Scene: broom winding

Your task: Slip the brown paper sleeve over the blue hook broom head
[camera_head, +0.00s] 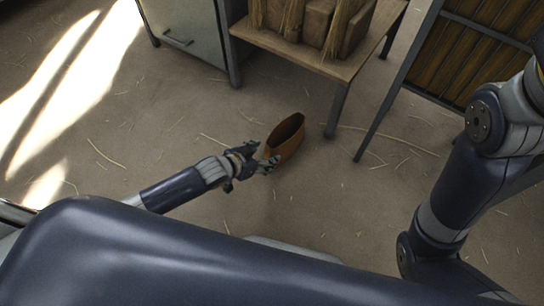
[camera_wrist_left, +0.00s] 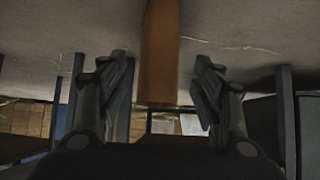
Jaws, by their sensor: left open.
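The brown paper sleeve (camera_head: 285,140) is an open-ended band low in the middle of the head view, above or on the dusty floor; I cannot tell which. My left gripper (camera_head: 265,157) is at the sleeve's near left side, pointing at it. In the left wrist view the sleeve (camera_wrist_left: 158,55) shows as an upright brown strip between the two open fingers (camera_wrist_left: 163,85), with a gap on each side. My right arm is at the right of the head view, but its gripper is out of frame. I see no blue hook broom head.
A wooden table (camera_head: 300,50) holding bound bundles stands beyond the sleeve, its front leg (camera_head: 337,110) close by on the right. A grey metal cabinet (camera_head: 185,30) is at the back left. A slatted wooden rack (camera_head: 465,55) stands at the right. Floor on the left is clear.

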